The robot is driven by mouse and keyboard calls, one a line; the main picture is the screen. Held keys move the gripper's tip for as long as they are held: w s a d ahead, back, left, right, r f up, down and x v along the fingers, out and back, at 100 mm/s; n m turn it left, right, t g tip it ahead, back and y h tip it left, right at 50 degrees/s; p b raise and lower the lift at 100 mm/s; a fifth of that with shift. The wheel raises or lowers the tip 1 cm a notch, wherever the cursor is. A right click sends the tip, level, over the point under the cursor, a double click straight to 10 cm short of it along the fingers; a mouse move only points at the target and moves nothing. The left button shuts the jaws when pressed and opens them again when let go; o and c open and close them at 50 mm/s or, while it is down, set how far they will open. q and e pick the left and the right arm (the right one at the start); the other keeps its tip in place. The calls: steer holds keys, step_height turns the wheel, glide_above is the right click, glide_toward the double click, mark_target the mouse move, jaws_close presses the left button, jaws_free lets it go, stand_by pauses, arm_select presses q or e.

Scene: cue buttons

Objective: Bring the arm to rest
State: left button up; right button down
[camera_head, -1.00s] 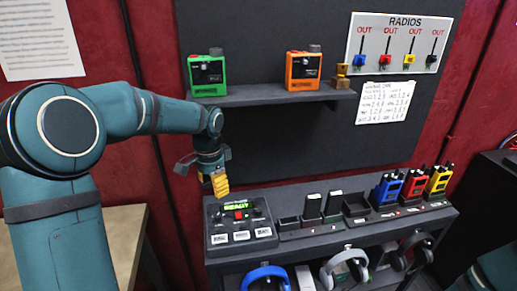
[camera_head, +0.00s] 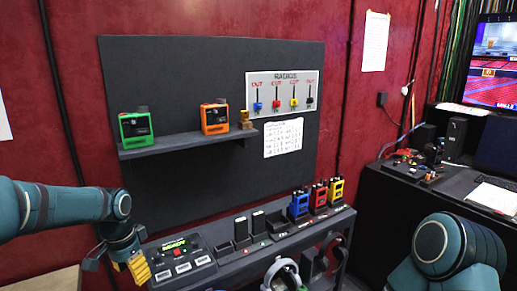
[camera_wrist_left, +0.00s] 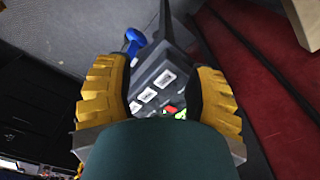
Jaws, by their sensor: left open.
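My left gripper (camera_head: 128,266) hangs at the left end of the counter, beside the button box (camera_head: 180,256). In the left wrist view its two yellow ribbed fingers (camera_wrist_left: 160,100) are spread with nothing between them that they touch. In the head view the box has a lit green display. My left arm (camera_head: 60,204) comes in from the left edge. Part of my right arm (camera_head: 452,255) shows at the lower right; its gripper is out of view.
A green device (camera_head: 136,125) and an orange device (camera_head: 214,118) stand on the wall shelf (camera_head: 180,143). Blue, red and yellow radios (camera_head: 319,196) stand in chargers on the counter (camera_head: 250,255). Headphones (camera_head: 283,274) hang at its front. A black desk (camera_head: 400,200) stands right.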

arm_select(q)
steer(key=d+f+n+h, duration=0.1)
steer(key=d+f+h, duration=0.1)
steer(key=d+f, duration=0.9)
steer(key=s+d+f+n, duration=0.3)
steer(key=s+d+f, duration=0.2)
steer(key=s+f, duration=0.3)
steer(key=s+d+f+n+t+h, duration=0.1)
steer(key=s+d+f+n, duration=0.2)
steer(key=s+f, duration=0.5)
steer(key=shift+s+d+f+n, duration=0.2)
steer(key=shift+s+d+n, duration=0.15)
steer(key=shift+d, duration=0.55)
